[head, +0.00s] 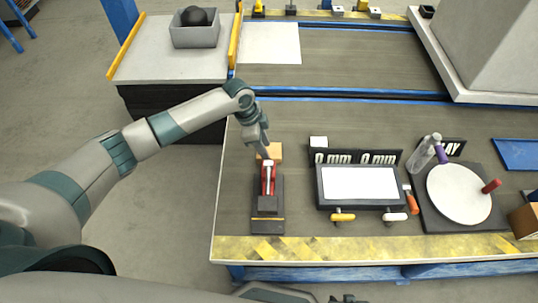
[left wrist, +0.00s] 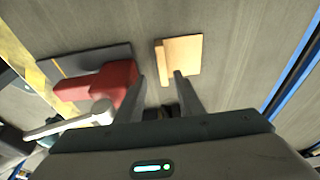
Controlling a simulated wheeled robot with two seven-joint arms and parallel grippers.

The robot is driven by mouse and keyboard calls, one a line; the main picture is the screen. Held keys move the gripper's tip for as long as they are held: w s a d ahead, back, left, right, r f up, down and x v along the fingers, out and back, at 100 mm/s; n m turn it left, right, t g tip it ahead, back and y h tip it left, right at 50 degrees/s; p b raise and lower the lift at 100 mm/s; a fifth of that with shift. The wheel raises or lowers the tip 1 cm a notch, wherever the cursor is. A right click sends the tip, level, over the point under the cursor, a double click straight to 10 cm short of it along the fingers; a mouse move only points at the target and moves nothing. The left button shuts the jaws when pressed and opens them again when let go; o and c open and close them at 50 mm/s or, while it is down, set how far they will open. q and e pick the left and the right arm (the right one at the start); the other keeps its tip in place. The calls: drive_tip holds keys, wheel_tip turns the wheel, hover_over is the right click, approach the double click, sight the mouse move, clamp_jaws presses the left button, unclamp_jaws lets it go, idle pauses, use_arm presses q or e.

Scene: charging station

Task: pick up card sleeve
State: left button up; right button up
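A tan, box-like piece, which I take to be the card sleeve (head: 274,149), lies on the grey bench top behind a red clamp. It also shows in the left wrist view (left wrist: 183,54), just beyond the fingertips. My left gripper (head: 264,153) is above the bench at the sleeve, partly covering it in the head view.
The red clamp (head: 268,178) on its dark base (head: 267,211) is close in front of the sleeve. A black display stand (head: 320,195), a round white disc (head: 459,193) and a bottle (head: 421,155) stand to the right. Bench top behind the sleeve is clear.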

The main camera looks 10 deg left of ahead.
sight(269, 150)
use_arm(q)
drive_tip(key=shift+f, duration=0.2)
drive_tip(key=shift+w+a+x, duration=0.1)
drive_tip(key=shift+x, duration=1.15)
drive_tip(key=shift+w+a+x, duration=0.1)
drive_tip(key=shift+x, duration=1.2)
drive_tip(key=shift+f, duration=0.3)
clamp_jaws()
